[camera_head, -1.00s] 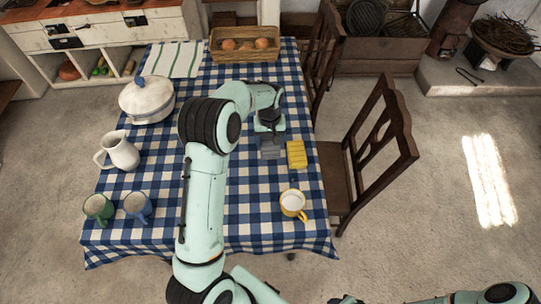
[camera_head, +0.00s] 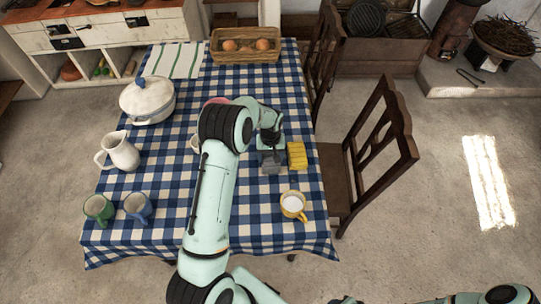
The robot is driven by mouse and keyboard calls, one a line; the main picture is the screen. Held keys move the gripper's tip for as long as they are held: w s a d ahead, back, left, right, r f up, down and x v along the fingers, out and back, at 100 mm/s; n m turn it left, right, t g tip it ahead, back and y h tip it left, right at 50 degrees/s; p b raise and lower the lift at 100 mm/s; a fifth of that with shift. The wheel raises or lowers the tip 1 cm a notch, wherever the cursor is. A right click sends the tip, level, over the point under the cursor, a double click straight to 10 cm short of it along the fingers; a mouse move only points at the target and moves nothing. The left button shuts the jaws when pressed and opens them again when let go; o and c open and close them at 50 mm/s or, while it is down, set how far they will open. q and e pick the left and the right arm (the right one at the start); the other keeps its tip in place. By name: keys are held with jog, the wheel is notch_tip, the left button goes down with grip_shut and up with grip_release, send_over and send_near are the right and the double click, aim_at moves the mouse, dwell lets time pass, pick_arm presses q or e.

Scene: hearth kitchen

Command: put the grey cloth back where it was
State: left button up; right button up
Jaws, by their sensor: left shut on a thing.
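The grey cloth (camera_head: 272,163) is at the right part of the checked table (camera_head: 240,205), just left of a yellow folded cloth or sponge (camera_head: 297,155). My left gripper (camera_head: 270,147) is over the table and shut on the grey cloth, which hangs below the fingers and looks bunched. I cannot tell whether its lower edge touches the table. Part of my right arm shows at the bottom right edge; its gripper is not in view.
A yellow mug (camera_head: 293,205) stands in front of the cloth. A white jug (camera_head: 119,151), a green mug (camera_head: 98,209), a blue mug (camera_head: 138,206) and a tureen (camera_head: 148,102) stand on the left. A basket (camera_head: 246,46) is at the back; a chair (camera_head: 370,160) stands at the right.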

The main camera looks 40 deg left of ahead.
aim_at(270, 157)
pick_arm(q)
jog(key=o, duration=1)
jog(key=shift+f, duration=0.15)
notch_tip(270, 157, up, 12)
jog(key=shift+r, duration=0.25)
jog(key=shift+f, duration=0.1)
